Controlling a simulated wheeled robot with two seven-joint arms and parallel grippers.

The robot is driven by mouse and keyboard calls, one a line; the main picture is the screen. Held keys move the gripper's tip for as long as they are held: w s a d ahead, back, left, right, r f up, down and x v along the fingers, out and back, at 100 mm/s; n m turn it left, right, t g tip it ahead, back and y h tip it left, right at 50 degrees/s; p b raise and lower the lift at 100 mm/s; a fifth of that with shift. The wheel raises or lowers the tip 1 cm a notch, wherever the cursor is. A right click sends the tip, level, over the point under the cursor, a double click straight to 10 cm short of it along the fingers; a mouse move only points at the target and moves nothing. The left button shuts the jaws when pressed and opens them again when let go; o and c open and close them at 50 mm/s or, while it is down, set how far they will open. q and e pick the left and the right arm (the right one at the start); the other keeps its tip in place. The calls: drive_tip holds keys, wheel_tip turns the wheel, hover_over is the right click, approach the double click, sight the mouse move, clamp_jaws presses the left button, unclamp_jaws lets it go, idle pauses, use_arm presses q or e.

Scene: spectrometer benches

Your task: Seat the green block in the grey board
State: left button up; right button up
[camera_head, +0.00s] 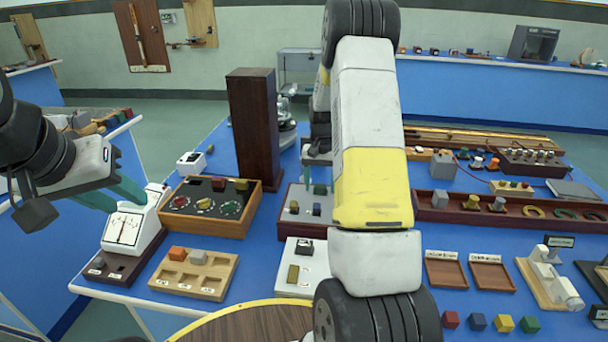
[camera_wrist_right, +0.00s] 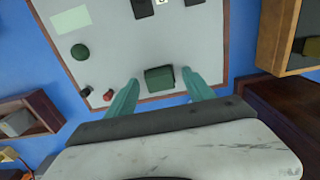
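The grey board (camera_head: 291,216) has a brown edge and lies on the blue bench, partly hidden behind my right arm in the head view. It also shows in the right wrist view (camera_wrist_right: 115,45). The green block (camera_wrist_right: 159,78) is at the board's near edge in the wrist view; it shows small in the head view (camera_head: 320,189). My right gripper (camera_wrist_right: 160,74) is open, a finger on either side of the block with visible gaps. I cannot tell whether the block is seated. My left gripper (camera_head: 113,197) is open and empty beside a white meter (camera_head: 130,228).
A tall dark wooden column (camera_head: 253,125) stands behind the board. A wooden box (camera_head: 172,222) with dials is left of it, and a wooden tray (camera_head: 212,286) is nearer. A white board (camera_head: 291,290) lies in front. A long dark red rail (camera_head: 470,217) is to the right.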

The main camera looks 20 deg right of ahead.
wheel_tip(320, 180, up, 8)
drive_tip(key=shift+f, duration=0.1)
idle(0.5)
idle(0.4)
